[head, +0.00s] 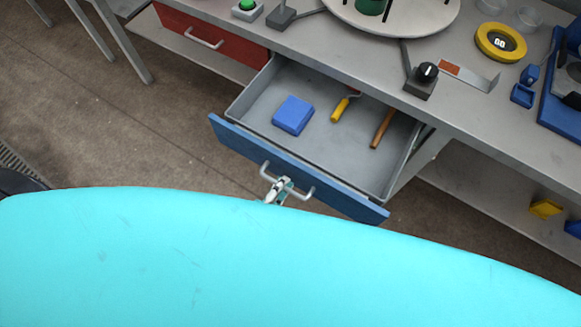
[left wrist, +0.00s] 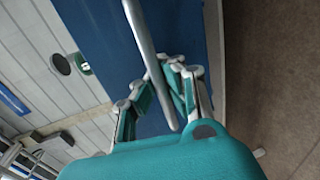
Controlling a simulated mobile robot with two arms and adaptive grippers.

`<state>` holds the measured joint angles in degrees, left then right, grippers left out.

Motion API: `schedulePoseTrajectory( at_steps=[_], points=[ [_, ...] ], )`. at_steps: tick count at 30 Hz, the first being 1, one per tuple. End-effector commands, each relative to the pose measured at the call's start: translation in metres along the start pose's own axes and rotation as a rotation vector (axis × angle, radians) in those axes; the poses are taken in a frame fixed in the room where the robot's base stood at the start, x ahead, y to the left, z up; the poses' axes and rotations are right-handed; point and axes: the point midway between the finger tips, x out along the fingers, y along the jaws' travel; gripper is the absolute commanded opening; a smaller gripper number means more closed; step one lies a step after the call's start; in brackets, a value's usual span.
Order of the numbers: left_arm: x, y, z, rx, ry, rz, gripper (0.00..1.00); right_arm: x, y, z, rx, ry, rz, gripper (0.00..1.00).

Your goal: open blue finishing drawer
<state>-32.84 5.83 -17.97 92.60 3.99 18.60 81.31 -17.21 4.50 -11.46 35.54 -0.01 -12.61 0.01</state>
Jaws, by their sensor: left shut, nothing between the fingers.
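The blue-fronted finishing drawer (head: 235,140) is pulled out from under the grey workbench in the head view. Its front shows large in the left wrist view (left wrist: 110,45), with the silver bar handle (left wrist: 146,50) running down the picture. In the head view my left gripper (head: 277,188) is at the handle (head: 304,193). The gripper is shut with nothing between its fingers; it also shows beside the handle's end in the left wrist view (left wrist: 172,75). Whether it touches the handle I cannot tell. My right gripper is not in view.
The drawer holds a blue block (head: 293,115), a yellow-handled tool (head: 340,109) and a wooden-handled tool (head: 383,128). A shut red drawer (head: 180,25) is at the left. A black knob (head: 427,72) and a yellow tape roll (head: 501,42) are on the bench. My turquoise body covers the lower picture.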

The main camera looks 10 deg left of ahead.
Motion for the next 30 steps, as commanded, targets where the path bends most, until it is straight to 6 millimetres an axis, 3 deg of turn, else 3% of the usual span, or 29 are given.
schedulePoseTrajectory(
  at_steps=[16,24,30],
  points=[
    [-0.0086,-0.0005,-0.0006,0.002,0.001,0.005,0.0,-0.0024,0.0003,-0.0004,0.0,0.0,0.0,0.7],
    [-0.0086,-0.0011,-0.0003,0.001,0.0,0.003,0.34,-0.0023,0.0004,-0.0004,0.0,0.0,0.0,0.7],
    [-0.0087,-0.0015,-0.0001,0.0,0.0,0.002,0.34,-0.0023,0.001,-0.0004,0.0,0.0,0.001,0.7]
  ],
)
